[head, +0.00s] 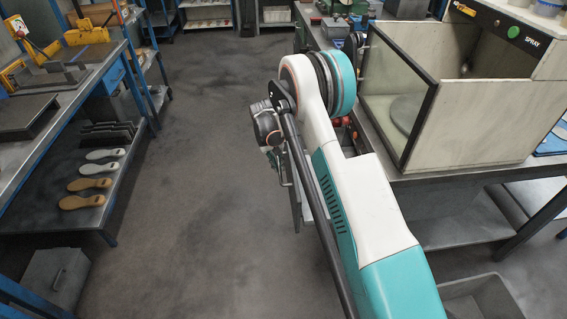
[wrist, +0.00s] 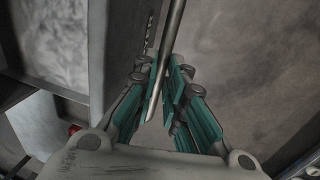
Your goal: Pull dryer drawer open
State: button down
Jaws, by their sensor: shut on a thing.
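In the wrist view, my gripper (wrist: 160,97) has its teal-padded fingers closed around a thin, shiny metal bar (wrist: 174,38), which looks like the dryer drawer's handle. The bar runs from the top of the view down between the fingers. A grey metal panel (wrist: 97,50) stands just left of the fingers; I cannot tell for sure whether it is part of the drawer. In the head view my arm hides most of the gripper and the drawer, so how far the drawer stands out cannot be told.
A spray booth (head: 455,110) with a glass side stands on the right bench. A grey bin (head: 485,298) is on the floor below. On the left, a rack holds several soles (head: 95,169) on its lower shelf (head: 60,217). The aisle floor (head: 205,130) between is clear.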

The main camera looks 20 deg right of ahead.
jog(key=c, duration=1.7)
grip_release()
jog(key=shift+o, duration=0.2)
jog(key=shift+r, duration=0.1)
notch_tip(320, 180, up, 12)
jog(key=a, duration=0.2)
jog(key=shift+w+a+f, duration=0.15)
jog(key=shift+w+f, duration=0.1)
jog(key=shift+w, duration=0.05)
jog(key=shift+r, duration=0.1)
